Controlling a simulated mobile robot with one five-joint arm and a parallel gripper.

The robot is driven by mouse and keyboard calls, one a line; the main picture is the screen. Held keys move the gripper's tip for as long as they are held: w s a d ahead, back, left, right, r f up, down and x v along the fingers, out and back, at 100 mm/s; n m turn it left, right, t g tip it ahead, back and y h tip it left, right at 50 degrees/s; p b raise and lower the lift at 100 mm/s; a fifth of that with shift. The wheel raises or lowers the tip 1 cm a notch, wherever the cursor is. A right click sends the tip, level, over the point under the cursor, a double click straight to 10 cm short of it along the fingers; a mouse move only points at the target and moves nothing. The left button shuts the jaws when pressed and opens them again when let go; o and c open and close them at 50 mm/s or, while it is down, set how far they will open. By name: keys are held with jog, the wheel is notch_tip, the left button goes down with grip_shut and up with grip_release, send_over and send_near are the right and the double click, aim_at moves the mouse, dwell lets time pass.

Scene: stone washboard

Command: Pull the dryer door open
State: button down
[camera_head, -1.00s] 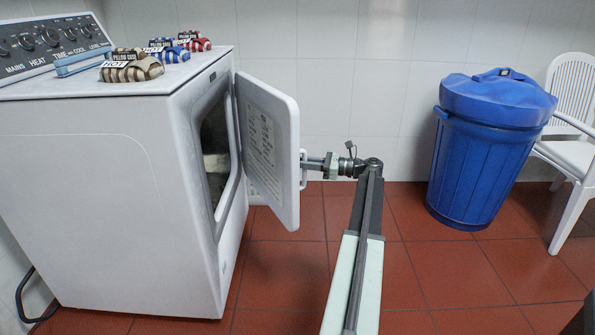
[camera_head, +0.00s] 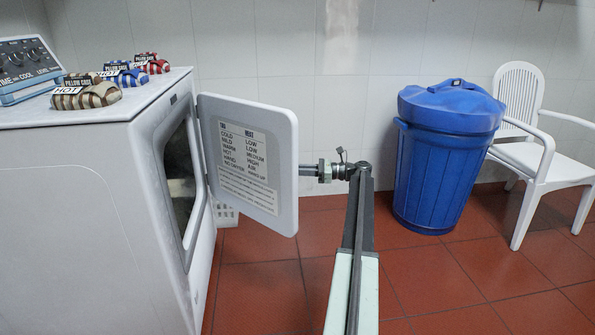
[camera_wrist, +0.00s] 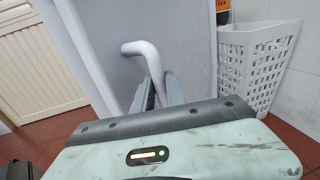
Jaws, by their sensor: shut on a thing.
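The white dryer (camera_head: 90,200) stands at the left in the head view. Its door (camera_head: 250,165) is open at a wide angle, with the instruction label on its inner face toward me and the dark opening (camera_head: 180,175) showing. My gripper (camera_wrist: 158,90) is shut on the white door handle (camera_wrist: 147,60) in the wrist view. In the head view the door hides the handle and my fingertips; my arm reaches in from the right.
A blue lidded bin (camera_head: 445,160) and a white chair (camera_head: 540,140) stand at the right. Folded pillow cases (camera_head: 88,95) lie on the dryer top. A white basket (camera_wrist: 255,60) stands by the wall. Red floor tiles in front are clear.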

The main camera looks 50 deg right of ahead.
jog(key=c, duration=1.4)
grip_release()
jog(key=shift+a, duration=0.1)
jog(key=shift+o, duration=0.2)
jog(key=shift+w, duration=0.1)
jog(key=v, duration=0.7)
jog(key=shift+s+d, duration=0.25)
jog(key=shift+s, duration=0.05)
